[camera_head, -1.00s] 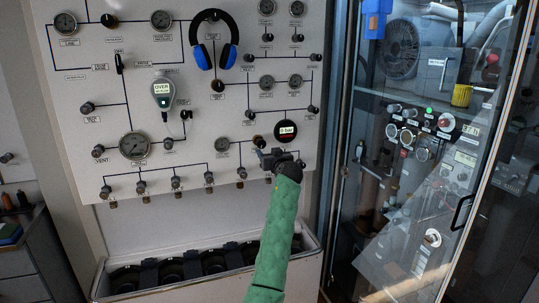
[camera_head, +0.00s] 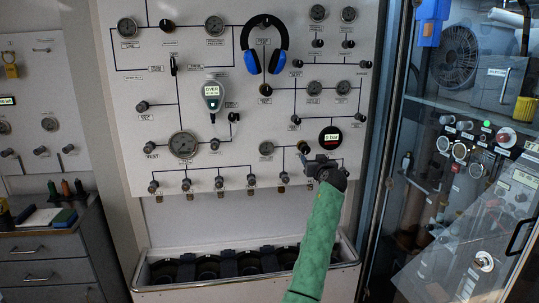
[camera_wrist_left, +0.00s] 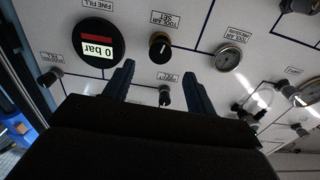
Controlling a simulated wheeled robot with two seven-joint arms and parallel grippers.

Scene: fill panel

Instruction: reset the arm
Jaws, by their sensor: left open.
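My left gripper (camera_head: 312,161) is at the end of the green-sleeved arm, in front of the lower right of the white fill panel (camera_head: 225,160). In the left wrist view its two dark blue fingers (camera_wrist_left: 160,85) stand apart with nothing held. A small knob (camera_wrist_left: 165,96) on the panel shows between them; I cannot tell how far off it is. The round 0 bar display (camera_head: 330,136) is just above the gripper, and it shows at upper left in the wrist view (camera_wrist_left: 97,42). My right gripper is not in view.
Blue headphones (camera_head: 265,50) and a handheld meter (camera_head: 212,94) hang on the panel. A row of valves runs along its lower edge. An open-topped bin (camera_head: 240,282) stands below. A glass-fronted cabinet (camera_head: 470,180) is close at right, a drawer unit (camera_head: 45,262) at left.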

